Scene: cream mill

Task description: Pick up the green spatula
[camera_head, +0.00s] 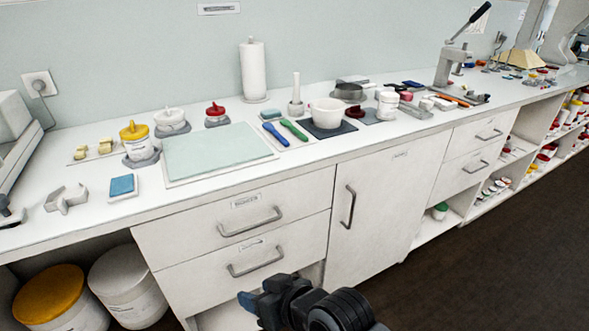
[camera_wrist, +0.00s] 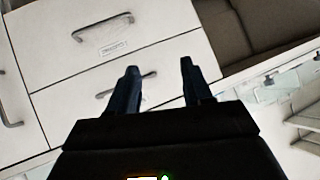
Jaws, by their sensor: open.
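The green spatula (camera_head: 293,130) lies on a white tray (camera_head: 302,142) on the counter, to the right of the blue spatula (camera_head: 275,134). It is not in the wrist view. My gripper (camera_head: 248,298) is low in front of the drawers, below the counter top and well away from the spatula. In the wrist view my gripper (camera_wrist: 158,76) has its two dark fingers apart with nothing between them.
A pale green mat (camera_head: 215,150) lies left of the spatulas. A white mortar bowl (camera_head: 327,112) on a dark mat and a paper roll (camera_head: 253,70) stand near them. The counter's front edge and drawers (camera_head: 240,215) lie between my gripper and the counter top.

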